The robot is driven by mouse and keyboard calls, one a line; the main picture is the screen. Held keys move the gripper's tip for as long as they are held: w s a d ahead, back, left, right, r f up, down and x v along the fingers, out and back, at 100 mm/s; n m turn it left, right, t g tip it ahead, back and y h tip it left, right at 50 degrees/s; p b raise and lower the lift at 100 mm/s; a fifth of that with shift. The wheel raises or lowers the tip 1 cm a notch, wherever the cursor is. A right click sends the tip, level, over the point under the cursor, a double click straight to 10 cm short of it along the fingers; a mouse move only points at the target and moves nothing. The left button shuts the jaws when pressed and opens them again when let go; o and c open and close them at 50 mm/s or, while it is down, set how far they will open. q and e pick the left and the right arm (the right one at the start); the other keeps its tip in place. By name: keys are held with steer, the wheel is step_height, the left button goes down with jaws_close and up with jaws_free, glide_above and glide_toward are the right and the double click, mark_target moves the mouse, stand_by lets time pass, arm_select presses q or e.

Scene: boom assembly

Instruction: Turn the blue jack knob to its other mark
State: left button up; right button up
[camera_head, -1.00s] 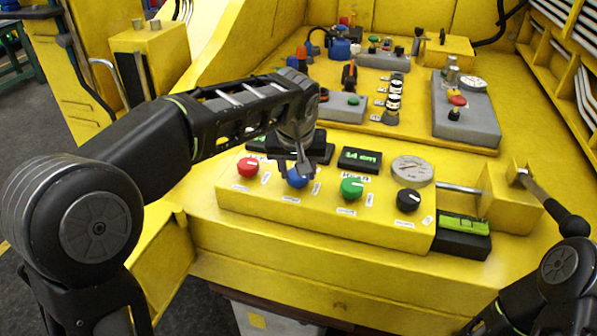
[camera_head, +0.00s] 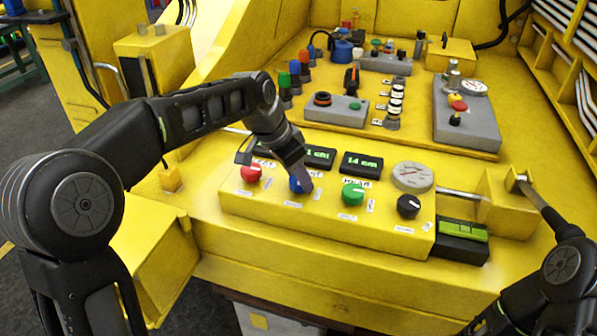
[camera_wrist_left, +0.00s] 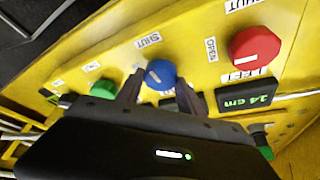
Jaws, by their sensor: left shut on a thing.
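The blue jack knob (camera_head: 296,186) is on the sloping front of the yellow panel, between a red knob (camera_head: 251,173) and a green knob (camera_head: 352,193). My left gripper (camera_head: 302,184) reaches down from above and is shut on the blue knob. In the left wrist view, the blue knob (camera_wrist_left: 161,74) sits between the two dark fingertips (camera_wrist_left: 160,92), with a white line on its face. A SHUT label (camera_wrist_left: 147,40) is beside it. Its other label is partly hidden by a finger, so I cannot tell which mark the line meets.
A black knob (camera_head: 408,206) and a round gauge (camera_head: 412,177) are on the right of the panel. Green-lit displays (camera_head: 362,165) stand behind the knobs. A lever with a black handle (camera_head: 545,208) is at the right. Several coloured knobs (camera_head: 294,78) stand farther back.

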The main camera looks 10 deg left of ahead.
arm_select(q)
steer(key=shift+f+m+g, duration=0.1)
steer(key=shift+m+g, duration=0.2)
steer(key=shift+m, duration=0.3)
steer(key=o, duration=1.4)
steer(key=v, duration=0.8)
steer(key=shift+a+f, duration=0.1)
steer(key=shift+a, duration=0.05)
